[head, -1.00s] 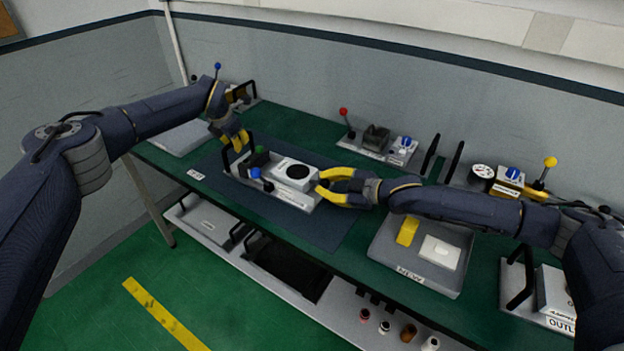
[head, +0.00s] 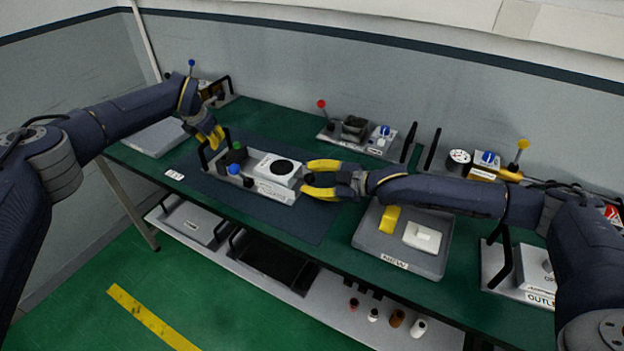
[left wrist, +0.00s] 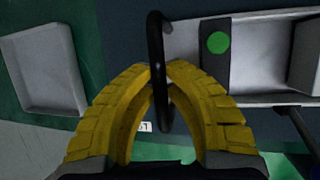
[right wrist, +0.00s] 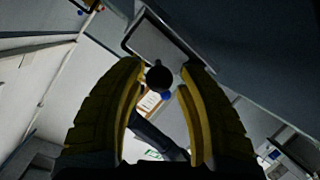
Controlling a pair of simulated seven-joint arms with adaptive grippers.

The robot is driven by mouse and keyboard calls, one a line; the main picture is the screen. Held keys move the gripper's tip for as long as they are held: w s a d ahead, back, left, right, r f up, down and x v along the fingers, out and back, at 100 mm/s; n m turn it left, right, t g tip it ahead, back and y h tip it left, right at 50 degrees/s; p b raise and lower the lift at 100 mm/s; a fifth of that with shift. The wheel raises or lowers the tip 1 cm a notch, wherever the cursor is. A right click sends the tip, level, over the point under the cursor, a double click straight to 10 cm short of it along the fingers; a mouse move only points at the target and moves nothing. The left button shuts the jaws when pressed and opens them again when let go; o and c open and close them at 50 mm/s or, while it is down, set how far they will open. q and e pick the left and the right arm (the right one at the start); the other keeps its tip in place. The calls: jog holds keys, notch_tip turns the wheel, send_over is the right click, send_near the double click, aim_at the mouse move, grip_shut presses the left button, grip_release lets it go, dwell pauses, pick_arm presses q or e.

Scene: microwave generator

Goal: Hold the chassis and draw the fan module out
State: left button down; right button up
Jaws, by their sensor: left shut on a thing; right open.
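The chassis (head: 272,194) is a long grey tray on a dark mat, with a black handle (left wrist: 156,40) at its left end. My left gripper (head: 216,137) is shut on that handle; in the left wrist view the fingertips meet around the bar. The fan module (head: 267,165), a white box with a black round opening, sits in the right part of the chassis. My right gripper (head: 306,176) is open just right of the module, fingers level and pointing left. In the right wrist view a dark round knob (right wrist: 158,77) shows between the fingers; contact cannot be told.
Green (head: 238,146) and blue (head: 233,169) knobs stand in the chassis left of the module. A grey tray marked NEW (head: 394,262) holds a yellow block and a white block, below my right forearm. A red-lever unit (head: 322,104) stands behind.

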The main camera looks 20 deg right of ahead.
pick_arm(q)
jog(key=shift+s+d+f, duration=0.1)
jog(key=shift+s+d, duration=0.05)
jog(key=shift+d, duration=0.1)
pick_arm(e)
notch_tip(320, 180, up, 10)
jog(key=shift+f, duration=0.1)
dwell(0.4)
pick_arm(q)
jog(key=c, duration=1.5)
grip_release()
jog(key=shift+o, duration=0.8)
